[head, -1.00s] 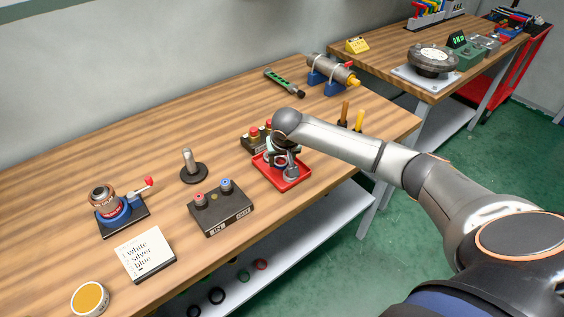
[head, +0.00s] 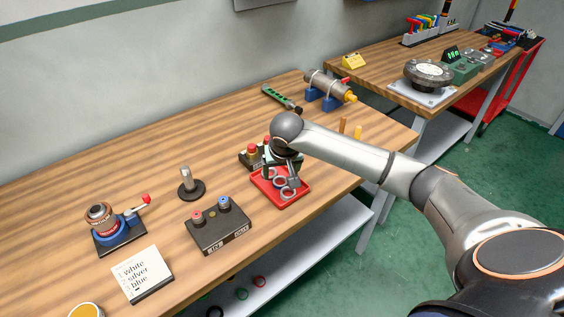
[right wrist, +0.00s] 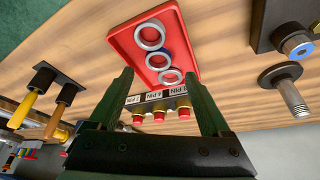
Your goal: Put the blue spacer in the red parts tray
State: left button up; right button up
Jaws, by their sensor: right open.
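The red parts tray (head: 263,190) lies near the bench's front edge; it also shows in the right wrist view (right wrist: 183,38). My right gripper (right wrist: 160,78) is open and empty, just above the tray, fingers spread. It also shows in the head view (head: 286,160). My left gripper is out of view.
A button box (head: 252,152) stands right behind the tray.

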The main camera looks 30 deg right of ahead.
jog(key=v, duration=0.6)
jog(key=shift+r, duration=0.2)
jog(key=shift+s+a, duration=0.1)
jog(key=shift+s, duration=0.05)
jog(key=s+a+f+n, duration=0.1)
jog(key=a+f, duration=0.1)
jog(key=s+a+f+n+y, duration=0.1)
jog(key=s+a+f, duration=0.1)
jog(key=a, duration=0.1)
jog(key=s+a+f+n, duration=0.1)
jog(key=s+a+f, duration=0.1)
jog(key=shift+a+f+y, duration=0.3)
jog(key=shift+a+f, duration=0.05)
jog(key=s+a+f+n+y, duration=0.1)
jog(key=s+a+f+n, duration=0.3)
jog(key=s, duration=0.3)
jog(key=s+d+f, duration=0.1)
jog(key=s+f, duration=0.1)
jog(key=s, duration=1.3)
jog(key=w+a+f+t, duration=0.2)
jog(key=f, duration=0.3)
jog(key=w+a+f+t+y, duration=0.1)
jog(key=w+a+f+t, duration=0.1)
jog(key=f, duration=0.4)
jog(key=shift+w+t+y, duration=0.3)
jog(key=shift+w+t, duration=0.2)
